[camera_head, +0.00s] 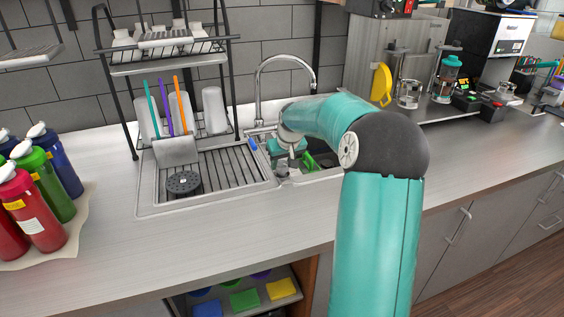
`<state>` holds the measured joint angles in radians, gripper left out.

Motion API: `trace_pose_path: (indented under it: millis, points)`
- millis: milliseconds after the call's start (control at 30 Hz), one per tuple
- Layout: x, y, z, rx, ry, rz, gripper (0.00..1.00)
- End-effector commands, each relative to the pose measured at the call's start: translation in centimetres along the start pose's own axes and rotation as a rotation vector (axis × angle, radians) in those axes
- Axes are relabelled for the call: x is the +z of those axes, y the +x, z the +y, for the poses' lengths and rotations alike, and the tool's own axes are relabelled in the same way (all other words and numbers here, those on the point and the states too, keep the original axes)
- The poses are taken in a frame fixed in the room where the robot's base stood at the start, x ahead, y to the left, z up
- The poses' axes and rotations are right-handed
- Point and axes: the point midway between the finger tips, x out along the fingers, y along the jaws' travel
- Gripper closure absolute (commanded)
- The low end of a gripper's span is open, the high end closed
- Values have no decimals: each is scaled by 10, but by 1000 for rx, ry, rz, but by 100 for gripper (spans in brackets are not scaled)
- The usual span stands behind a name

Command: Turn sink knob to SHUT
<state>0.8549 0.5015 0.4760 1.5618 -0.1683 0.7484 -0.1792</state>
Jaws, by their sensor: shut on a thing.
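The chrome sink tap (257,90) rises at the back of the sink and arches to the right. Its base stands behind the sink rim, with a small blue piece (253,144) in front of it. I cannot make out the sink knob or its setting. My teal arm reaches in from the right, and my gripper (290,166) points down over the sink basin (325,176), below and in front of the tap. It is small and partly hidden by my wrist. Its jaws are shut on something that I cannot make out.
A green item (308,160) lies in the basin. Left of it are a ribbed drainboard (232,170) and a rack (170,66) with cups. Several bottles (38,185) stand at the far left. Machines (440,80) stand at the back right. The front counter (200,235) is clear.

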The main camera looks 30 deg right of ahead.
Motion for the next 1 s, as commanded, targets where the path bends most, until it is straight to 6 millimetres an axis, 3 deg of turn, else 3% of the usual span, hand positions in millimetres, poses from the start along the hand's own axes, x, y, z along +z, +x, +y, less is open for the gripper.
trace_pose_path:
  millis: [600,1000]
  points:
    - [-1,0,4,-225,-537,-2,82]
    - [-1,1,5,-329,-790,-3,82]
